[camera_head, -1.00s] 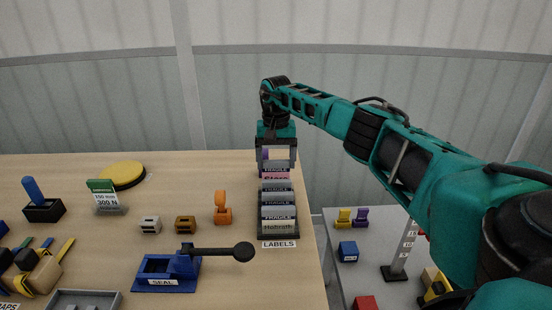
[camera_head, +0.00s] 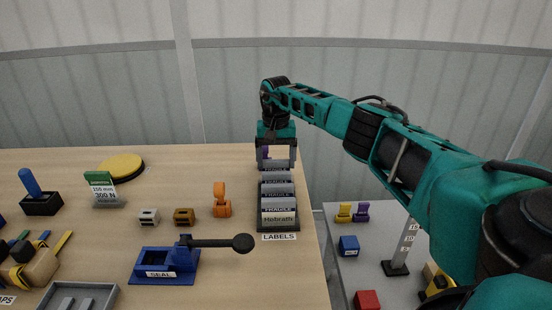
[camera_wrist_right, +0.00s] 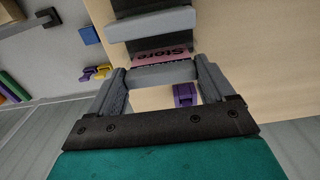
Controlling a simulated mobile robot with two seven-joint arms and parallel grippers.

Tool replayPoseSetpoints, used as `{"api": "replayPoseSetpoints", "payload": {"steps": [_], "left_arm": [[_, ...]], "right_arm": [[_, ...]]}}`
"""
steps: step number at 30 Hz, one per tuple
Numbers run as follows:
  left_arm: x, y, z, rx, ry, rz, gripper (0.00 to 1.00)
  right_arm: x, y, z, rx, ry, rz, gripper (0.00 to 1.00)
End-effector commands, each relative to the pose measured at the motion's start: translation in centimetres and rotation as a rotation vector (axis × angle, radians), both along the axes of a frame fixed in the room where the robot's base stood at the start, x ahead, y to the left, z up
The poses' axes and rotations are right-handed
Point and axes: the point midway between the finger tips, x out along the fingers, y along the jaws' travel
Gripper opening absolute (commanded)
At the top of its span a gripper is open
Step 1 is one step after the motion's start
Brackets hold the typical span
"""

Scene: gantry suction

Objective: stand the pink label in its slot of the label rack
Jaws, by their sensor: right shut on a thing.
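The pink label (camera_wrist_right: 162,54), with dark lettering, shows edge-on in the right wrist view, beside a grey bar between my fingertips. In the head view it is hidden among the grey plates of the label rack (camera_head: 296,226). How deep the label sits is hidden. My left gripper is out of view.
A purple object (camera_wrist_right: 185,94) stands just behind the rack. An orange stamp-like piece (camera_head: 221,200) and a blue seal press (camera_head: 165,266) with a long black handle stand left of the rack. A lower grey table (camera_head: 345,285) lies to the right.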

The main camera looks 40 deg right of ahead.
Motion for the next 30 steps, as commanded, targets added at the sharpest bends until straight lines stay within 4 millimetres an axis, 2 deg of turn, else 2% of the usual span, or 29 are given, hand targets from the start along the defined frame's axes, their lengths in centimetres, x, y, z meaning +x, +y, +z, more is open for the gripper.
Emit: {"api": "replayPoseSetpoints", "payload": {"steps": [2, 3, 8, 15, 19, 23, 30], "left_arm": [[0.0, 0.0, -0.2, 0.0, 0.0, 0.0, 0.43], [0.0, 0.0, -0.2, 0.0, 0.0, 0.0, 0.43], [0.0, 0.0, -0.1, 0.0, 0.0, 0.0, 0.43], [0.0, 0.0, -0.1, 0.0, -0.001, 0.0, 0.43], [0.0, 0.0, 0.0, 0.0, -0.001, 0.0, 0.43], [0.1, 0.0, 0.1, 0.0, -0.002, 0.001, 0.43], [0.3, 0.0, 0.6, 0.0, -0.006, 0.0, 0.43]], "right_arm": [[0.0, 0.0, -0.3, 0.0, 0.0, 0.0, 0.53], [0.0, 0.0, -0.2, 0.0, 0.0, 0.0, 0.84], [0.0, 0.0, -0.2, 0.0, 0.0, 0.0, 0.99], [0.0, 0.0, -0.1, 0.0, 0.0, 0.0, 1.0], [0.0, 0.0, 0.9, 0.0, -0.001, 0.001, 1.0], [0.1, 0.0, 3.3, 0.0, -0.004, 0.002, 1.0], [0.1, 0.0, 8.7, 0.0, -0.004, 0.0, 1.0]]}}
